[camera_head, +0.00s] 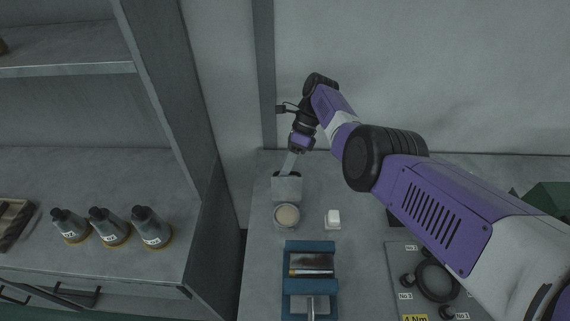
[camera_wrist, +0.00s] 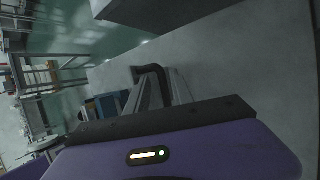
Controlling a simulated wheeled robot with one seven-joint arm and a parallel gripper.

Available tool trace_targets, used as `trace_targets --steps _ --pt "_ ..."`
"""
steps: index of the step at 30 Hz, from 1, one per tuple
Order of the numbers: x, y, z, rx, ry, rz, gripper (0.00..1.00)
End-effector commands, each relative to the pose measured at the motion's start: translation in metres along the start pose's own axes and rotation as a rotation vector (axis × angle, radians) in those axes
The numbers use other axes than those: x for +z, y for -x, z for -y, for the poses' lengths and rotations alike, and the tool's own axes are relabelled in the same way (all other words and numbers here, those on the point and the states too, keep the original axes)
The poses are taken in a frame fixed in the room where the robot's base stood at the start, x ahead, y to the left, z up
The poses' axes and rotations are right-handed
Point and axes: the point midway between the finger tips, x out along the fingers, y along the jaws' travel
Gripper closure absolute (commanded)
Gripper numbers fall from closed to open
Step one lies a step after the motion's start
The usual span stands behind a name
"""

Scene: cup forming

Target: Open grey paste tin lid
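In the head view, a small round tin (camera_head: 287,216) with a beige top stands on the grey bench. I cannot tell whether the beige is a lid or paste. Just behind it is a grey, square-looking box or container (camera_head: 287,189) with a dark upper edge. My gripper (camera_head: 287,172) reaches down from behind to that dark edge; whether it touches is unclear. In the wrist view, the long metal fingers of my gripper (camera_wrist: 157,84) show past the purple housing. A dark curved piece (camera_wrist: 152,74) lies at their tips, and I cannot tell whether it is held.
A blue holder (camera_head: 309,247) with dark items is in front. A panel with a black ring (camera_head: 437,281) lies at right.

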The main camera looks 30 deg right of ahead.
Motion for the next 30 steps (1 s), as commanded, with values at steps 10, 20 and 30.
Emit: trace_targets --steps 10,20,30 --pt "0.003 0.007 0.003 -0.014 0.003 0.009 0.67" --pt "0.002 0.034 0.004 -0.018 0.003 0.01 0.67" --pt "0.001 0.078 0.003 -0.014 0.001 0.007 0.67"
